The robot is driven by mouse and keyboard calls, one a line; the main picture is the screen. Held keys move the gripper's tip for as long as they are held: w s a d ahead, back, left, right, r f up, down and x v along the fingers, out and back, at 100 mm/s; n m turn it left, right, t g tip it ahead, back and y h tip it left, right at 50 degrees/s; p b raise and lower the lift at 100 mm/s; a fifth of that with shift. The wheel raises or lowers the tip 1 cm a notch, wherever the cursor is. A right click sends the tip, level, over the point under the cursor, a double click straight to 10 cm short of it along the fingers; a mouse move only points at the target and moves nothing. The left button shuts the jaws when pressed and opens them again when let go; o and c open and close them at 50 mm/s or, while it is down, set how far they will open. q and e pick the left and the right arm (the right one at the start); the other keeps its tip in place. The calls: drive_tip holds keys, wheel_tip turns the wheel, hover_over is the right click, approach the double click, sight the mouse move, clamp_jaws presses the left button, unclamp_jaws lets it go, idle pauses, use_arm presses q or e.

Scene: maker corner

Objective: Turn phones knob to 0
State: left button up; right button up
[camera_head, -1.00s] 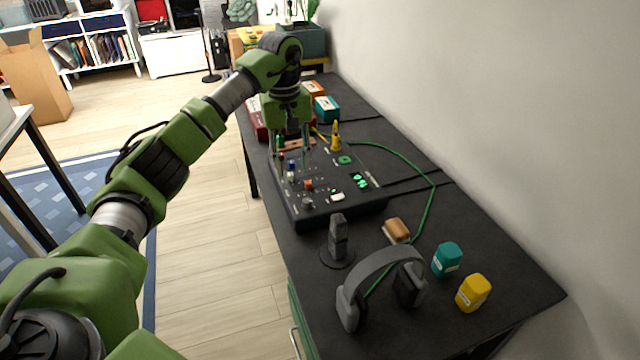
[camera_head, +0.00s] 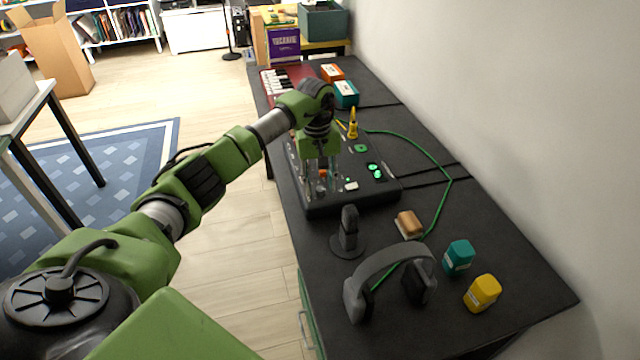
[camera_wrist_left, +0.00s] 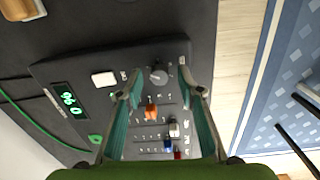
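The black mixer panel (camera_head: 345,200) lies on the dark table; it also fills much of the left wrist view (camera_wrist_left: 75,72). A round grey knob (camera_wrist_left: 159,74) sits near its edge in the left wrist view; its label is too small to read. An orange control (camera_wrist_left: 151,112), a white-capped one (camera_wrist_left: 174,129), a blue one and a red one are nearby. The panel has a lit green display (camera_wrist_left: 69,101). My left gripper (camera_head: 322,185) is open and empty, pointing down over the panel, its fingertips (camera_wrist_left: 161,93) apart on either side of the grey knob's area. My right gripper is out of view.
A dark microphone-like stand (camera_head: 348,236), grey headphones (camera_head: 385,262), a brown block (camera_head: 409,224), teal (camera_head: 459,256) and yellow (camera_head: 482,293) containers stand at the near end. A green cable (camera_head: 437,166) runs behind the panel. A red keyboard (camera_head: 289,78) is farther back.

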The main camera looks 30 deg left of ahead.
use_arm(q)
drive_tip(key=shift+f, duration=0.45)
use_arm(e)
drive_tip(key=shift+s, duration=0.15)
use_arm(q)
clamp_jaws()
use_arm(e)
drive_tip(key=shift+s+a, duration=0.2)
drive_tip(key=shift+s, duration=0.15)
